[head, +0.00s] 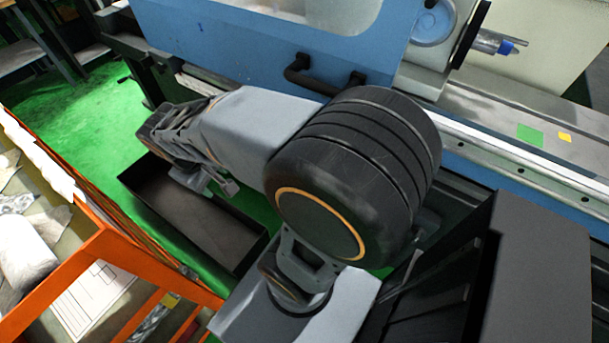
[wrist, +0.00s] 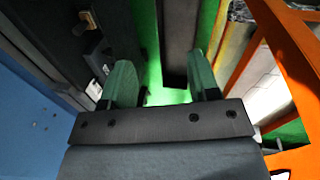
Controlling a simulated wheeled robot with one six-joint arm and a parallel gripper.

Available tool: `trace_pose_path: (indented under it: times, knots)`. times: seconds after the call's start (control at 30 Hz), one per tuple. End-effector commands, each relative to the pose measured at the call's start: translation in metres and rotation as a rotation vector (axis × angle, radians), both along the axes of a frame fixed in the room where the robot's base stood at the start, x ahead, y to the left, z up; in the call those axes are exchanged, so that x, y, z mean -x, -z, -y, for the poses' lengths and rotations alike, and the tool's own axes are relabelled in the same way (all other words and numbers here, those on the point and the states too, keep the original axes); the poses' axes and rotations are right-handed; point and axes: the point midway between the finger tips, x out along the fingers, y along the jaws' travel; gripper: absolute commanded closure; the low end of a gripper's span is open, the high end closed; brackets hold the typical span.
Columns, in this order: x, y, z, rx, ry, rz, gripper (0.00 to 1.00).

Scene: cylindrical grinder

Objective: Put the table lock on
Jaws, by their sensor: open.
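The blue cylindrical grinder (head: 260,45) fills the top of the head view. I cannot make out the table lock for certain in either view. In the wrist view, small dark fittings (wrist: 98,52) sit on a dark machine face left of my gripper; I cannot tell whether one is the lock. My gripper (wrist: 162,82) is open, with its two green-grey fingers apart and nothing between them. Past the fingers I see green floor. In the head view my arm reaches left along the machine's front, and its large dark joint hides part of that front.
A black open-topped tray (head: 190,215) lies on the green floor below my arm. An orange-framed rack (head: 95,250) with papers stands at lower left. The grinder's door has a black handle (head: 300,75). Free green floor (head: 85,130) shows at left.

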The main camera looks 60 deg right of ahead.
Motion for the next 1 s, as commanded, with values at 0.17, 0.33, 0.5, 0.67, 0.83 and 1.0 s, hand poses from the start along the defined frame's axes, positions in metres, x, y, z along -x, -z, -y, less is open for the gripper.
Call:
trace_pose_path:
  times: [0.17,0.33,0.5,0.67,0.83,1.0]
  knots:
    - [-0.019,0.091,0.064,0.203,-0.082,-0.383,0.45]
    - [-0.03,0.167,0.126,0.367,-0.184,-0.739,0.45]
    - [-0.036,0.241,0.175,0.494,-0.295,-1.046,0.45]
    - [-0.037,0.299,0.204,0.581,-0.39,-1.254,0.45]
    - [-0.035,0.339,0.221,0.638,-0.46,-1.388,0.45]
    - [-0.032,0.356,0.231,0.665,-0.493,-1.444,0.45]
